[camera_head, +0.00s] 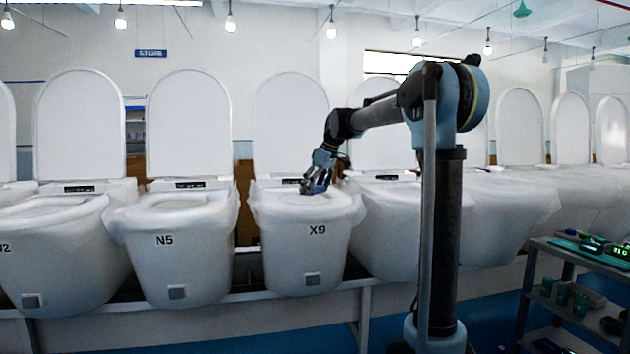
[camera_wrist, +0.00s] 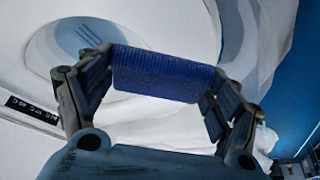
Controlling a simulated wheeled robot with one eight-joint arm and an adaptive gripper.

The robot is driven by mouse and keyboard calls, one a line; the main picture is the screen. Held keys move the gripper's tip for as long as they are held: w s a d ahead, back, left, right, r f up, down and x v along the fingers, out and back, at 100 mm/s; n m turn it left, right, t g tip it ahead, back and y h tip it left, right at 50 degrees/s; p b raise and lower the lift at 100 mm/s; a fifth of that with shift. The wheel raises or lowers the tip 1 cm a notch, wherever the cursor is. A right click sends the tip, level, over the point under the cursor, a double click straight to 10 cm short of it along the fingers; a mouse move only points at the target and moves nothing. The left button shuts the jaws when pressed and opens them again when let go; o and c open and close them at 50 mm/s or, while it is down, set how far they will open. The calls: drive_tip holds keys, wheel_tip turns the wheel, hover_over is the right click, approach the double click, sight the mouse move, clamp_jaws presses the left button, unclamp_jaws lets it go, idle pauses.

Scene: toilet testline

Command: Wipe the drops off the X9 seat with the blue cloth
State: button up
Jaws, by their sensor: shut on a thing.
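The X9 toilet (camera_head: 290,240) is white, with its label on the front and its lid (camera_head: 290,115) raised. My gripper (camera_head: 313,187) reaches down over the X9 seat (camera_head: 342,200) from the right. In the wrist view my gripper (camera_wrist: 160,95) is shut on the blue cloth (camera_wrist: 165,73), which shows as a ribbed roll between both fingers. The white seat (camera_wrist: 120,118) with its round opening (camera_wrist: 85,38) lies beyond the cloth. I cannot tell whether the cloth touches the seat. No drops can be made out in either view.
The N5 toilet (camera_head: 175,260) stands to the left and another white toilet (camera_head: 400,245) to the right, both close by. Raised lids line the back. A shelf cart (camera_head: 575,255) with green items stands at the right. A control strip (camera_wrist: 35,110) shows in the wrist view.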

drive_tip(key=shift+r, duration=1.95)
drive_tip(key=shift+s, duration=0.1)
